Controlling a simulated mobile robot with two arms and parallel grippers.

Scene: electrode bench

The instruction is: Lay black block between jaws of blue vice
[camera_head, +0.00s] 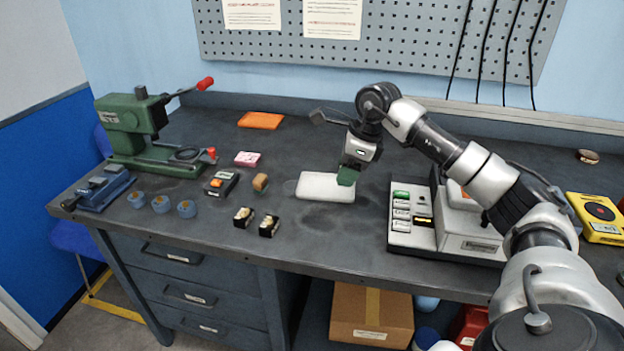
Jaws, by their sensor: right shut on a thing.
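The blue vice (103,186) sits at the bench's left front corner, its jaws facing up; I see no block between them. My right gripper (349,168) is shut on a small dark green block (347,177), just above or touching the right end of a white slab (325,190); I cannot tell which. Two small black blocks with pale marked faces, one (243,217) and another (269,226), stand near the front edge. A black box with an orange top (221,184) lies behind them. I cannot tell which is the task's black block. My left gripper is out of view.
A green press (130,125) with red-tipped levers stands behind the vice. A white keypad device (411,220) stands right. An orange pad (261,120) lies at the back.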

